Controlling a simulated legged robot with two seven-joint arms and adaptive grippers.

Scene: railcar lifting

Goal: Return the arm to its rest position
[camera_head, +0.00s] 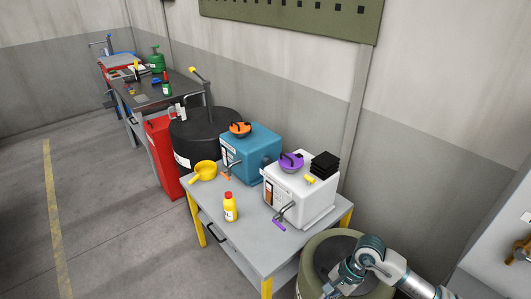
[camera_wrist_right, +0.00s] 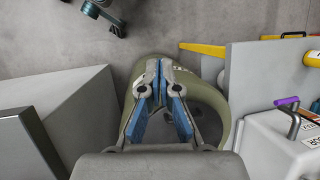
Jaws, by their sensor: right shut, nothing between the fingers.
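My right arm (camera_head: 385,267) comes in at the lower right of the head view. Its gripper (camera_wrist_right: 159,68) is in the middle of the wrist view, fingers together, with nothing between them. The fingers point over the rim of an olive round drum (camera_wrist_right: 212,96), which also stands at the bottom of the head view (camera_head: 312,262). I cannot tell the gap between the fingers and the drum.
A grey table (camera_head: 255,243) stands left of the drum. It holds a white dispenser (camera_head: 312,203), a blue dispenser (camera_head: 262,160), a yellow bottle (camera_head: 230,208) and a yellow scoop (camera_head: 206,170). A white unit (camera_head: 500,235) stands at the right. The floor at left is clear.

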